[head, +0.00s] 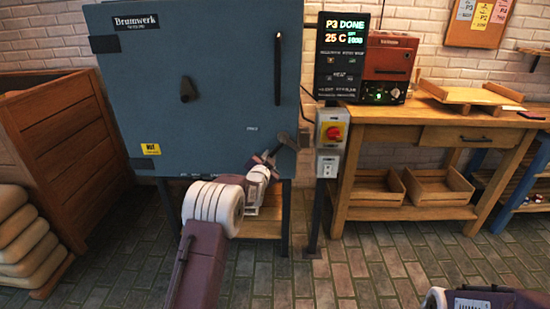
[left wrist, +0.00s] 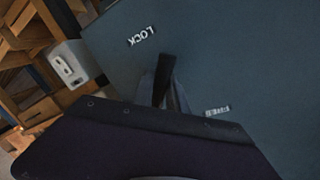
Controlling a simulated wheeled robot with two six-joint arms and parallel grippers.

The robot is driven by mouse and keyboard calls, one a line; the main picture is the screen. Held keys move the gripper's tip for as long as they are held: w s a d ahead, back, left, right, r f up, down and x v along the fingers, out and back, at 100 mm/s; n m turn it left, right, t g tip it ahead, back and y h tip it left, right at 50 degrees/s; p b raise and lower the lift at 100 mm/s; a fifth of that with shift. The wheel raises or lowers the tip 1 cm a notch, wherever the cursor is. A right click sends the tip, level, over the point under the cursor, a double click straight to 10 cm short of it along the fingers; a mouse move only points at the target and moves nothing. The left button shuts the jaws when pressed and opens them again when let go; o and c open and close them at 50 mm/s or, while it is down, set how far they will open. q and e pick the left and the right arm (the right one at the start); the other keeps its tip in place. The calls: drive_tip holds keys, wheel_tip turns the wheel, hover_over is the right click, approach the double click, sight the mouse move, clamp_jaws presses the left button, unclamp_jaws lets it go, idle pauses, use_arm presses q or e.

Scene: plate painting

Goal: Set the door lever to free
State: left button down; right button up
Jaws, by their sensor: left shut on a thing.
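The dark door lever (head: 287,141) is at the lower right of the blue kiln door (head: 215,95). My left gripper (head: 268,160) is shut on the lever. In the left wrist view the lever (left wrist: 163,78) stands out between my fingers, its held part hidden by the gripper. There a LOCK label (left wrist: 141,36) is to the upper left of the lever, and a FREE label (left wrist: 217,111) is to its lower right. In the head view a small label (head: 252,128) is left of the lever. My right gripper is out of view; only part of that arm shows at bottom right.
A control panel (head: 342,58) reads P3 DONE and 25 C. A red and yellow switch (head: 333,132) stands on a post right of the kiln. A wooden workbench (head: 400,119) is at right. A wooden crate (head: 62,150) and stacked sacks (head: 25,235) are at left.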

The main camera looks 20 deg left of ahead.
use_arm(q)
drive_tip(key=shift+s+a+r+m+y+p, duration=0.15)
drive_tip(key=shift+a+r+m+p, duration=0.2)
drive_tip(key=shift+r+m+p, duration=0.2)
drive_tip(key=shift+s+a+r+m+y+p, duration=0.15)
drive_tip(key=shift+a+r+m+p, duration=0.2)
drive_tip(key=shift+r+m+p, duration=0.25)
drive_tip(key=r+m+p, duration=0.1)
drive_tip(key=m+p, duration=0.1)
drive_tip(key=p, duration=0.1)
drive_tip(key=a+r+m+g+y+p, duration=0.1)
drive_tip(key=r+m+p, duration=0.1)
drive_tip(key=p, duration=0.1)
drive_tip(key=shift+s+a+r+m, duration=0.1)
drive_tip(key=shift+a+r+m, duration=0.15)
drive_tip(key=shift+m, duration=0.1)
drive_tip(key=shift+r+m+y+p, duration=0.4)
drive_tip(key=shift+m+p, duration=0.4)
drive_tip(key=shift+p, duration=0.6)
drive_tip(key=c, duration=1.4)
unclamp_jaws()
drive_tip(key=shift+o, duration=0.3)
